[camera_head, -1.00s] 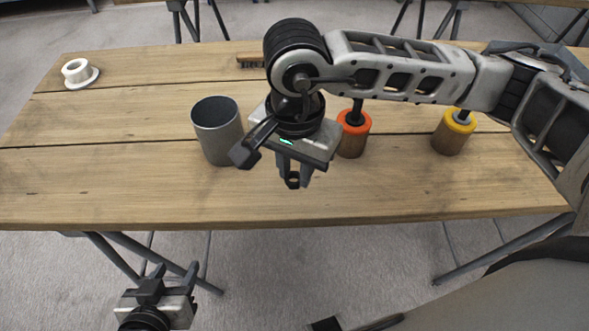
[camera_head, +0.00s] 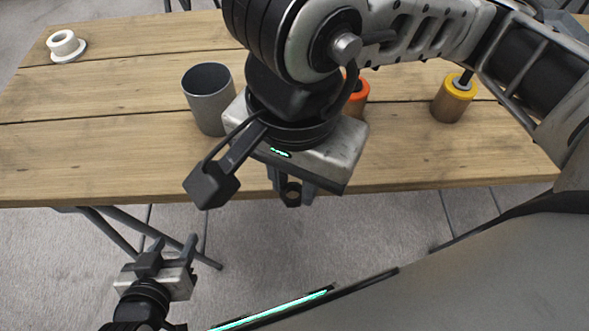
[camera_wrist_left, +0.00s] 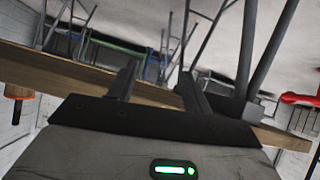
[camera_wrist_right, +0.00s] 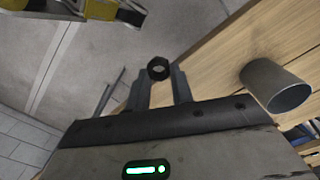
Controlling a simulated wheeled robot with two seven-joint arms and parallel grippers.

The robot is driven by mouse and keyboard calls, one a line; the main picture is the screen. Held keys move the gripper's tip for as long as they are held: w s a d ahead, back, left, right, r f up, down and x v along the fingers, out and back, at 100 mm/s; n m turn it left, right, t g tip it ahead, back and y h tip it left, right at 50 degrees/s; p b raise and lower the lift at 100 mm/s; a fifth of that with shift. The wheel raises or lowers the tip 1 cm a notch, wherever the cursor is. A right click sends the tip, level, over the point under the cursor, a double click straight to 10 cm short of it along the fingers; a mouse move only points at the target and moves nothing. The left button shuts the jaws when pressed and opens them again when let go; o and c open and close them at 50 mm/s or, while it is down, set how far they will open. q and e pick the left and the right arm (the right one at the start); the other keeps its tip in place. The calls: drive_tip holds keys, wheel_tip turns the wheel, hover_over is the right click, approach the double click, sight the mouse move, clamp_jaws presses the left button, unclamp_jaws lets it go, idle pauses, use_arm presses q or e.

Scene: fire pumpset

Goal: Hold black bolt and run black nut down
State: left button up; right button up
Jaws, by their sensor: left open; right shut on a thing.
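My right gripper (camera_head: 292,190) is shut on a black nut (camera_head: 291,197), held just in front of the table's front edge in the head view. The nut also shows between the fingertips in the right wrist view (camera_wrist_right: 158,68), its hole visible. My left gripper (camera_head: 174,243) is open and empty, low at the left in front of the table. In the left wrist view its two fingers (camera_wrist_left: 156,78) stand apart with nothing between them. I cannot make out a black bolt in any current view; my right arm hides part of the table.
On the wooden table (camera_head: 100,155) stand a grey cup (camera_head: 208,105), an orange-topped cylinder (camera_head: 357,92), partly hidden by my right arm, a yellow-topped cylinder (camera_head: 453,102) and a white flanged piece (camera_head: 65,45). The table's front left is clear.

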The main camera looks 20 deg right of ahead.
drive_tip(key=w+d+f+n, duration=0.2)
drive_tip(key=w+d+n, duration=0.2)
drive_tip(key=w+d, duration=0.2)
drive_tip(key=w+d+f+n, duration=0.3)
drive_tip(key=w+d+n, duration=0.2)
drive_tip(key=w, duration=0.4)
drive_tip(key=shift+d+f, duration=0.35)
drive_tip(key=shift+d, duration=0.05)
drive_tip(key=shift+s, duration=0.1)
